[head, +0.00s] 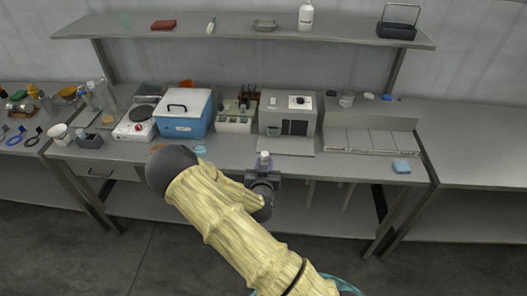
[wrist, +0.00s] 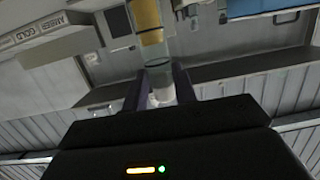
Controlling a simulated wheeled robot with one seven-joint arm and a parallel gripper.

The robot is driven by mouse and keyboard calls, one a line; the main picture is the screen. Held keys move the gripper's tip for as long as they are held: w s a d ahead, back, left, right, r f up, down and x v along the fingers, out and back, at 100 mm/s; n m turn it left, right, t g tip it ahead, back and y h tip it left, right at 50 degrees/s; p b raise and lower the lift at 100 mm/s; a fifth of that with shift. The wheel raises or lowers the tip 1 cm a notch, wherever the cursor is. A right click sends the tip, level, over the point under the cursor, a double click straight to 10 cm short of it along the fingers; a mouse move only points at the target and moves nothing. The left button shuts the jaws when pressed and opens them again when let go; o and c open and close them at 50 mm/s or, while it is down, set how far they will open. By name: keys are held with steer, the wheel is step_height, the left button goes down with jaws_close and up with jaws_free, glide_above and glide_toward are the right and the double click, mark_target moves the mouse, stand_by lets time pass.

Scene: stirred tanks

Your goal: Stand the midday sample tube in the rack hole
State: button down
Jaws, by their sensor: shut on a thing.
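My gripper (head: 263,178) is shut on a clear sample tube, whose pale top (head: 264,156) shows above the jaws in the head view. In the wrist view the tube (wrist: 157,70) stands between the two fingers (wrist: 160,92), with a yellow band on it and a whitish end low between the fingers. The tube is held in the air in front of the bench edge and looks roughly upright. A beige block (head: 233,126) with several dark upright items stands at the back of the bench; I cannot tell its holes.
A blue cooler box (head: 185,118) with a white lid and a white hotplate (head: 135,126) stand left of the block. A grey instrument (head: 288,118) stands right of it. The bench front (head: 345,168) is clear. A shelf (head: 235,36) spans above.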

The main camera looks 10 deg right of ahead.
steer(key=s+f+n+y, duration=0.3)
steer(key=s+f+y, duration=0.1)
steer(key=s+f, duration=0.6)
step_height(320, 180, down, 3)
steer(key=shift+d+f+t+b, duration=0.1)
steer(key=shift+d+t+b, duration=0.15)
steer(key=shift+b, duration=0.2)
steer(key=shift+s+a, duration=0.1)
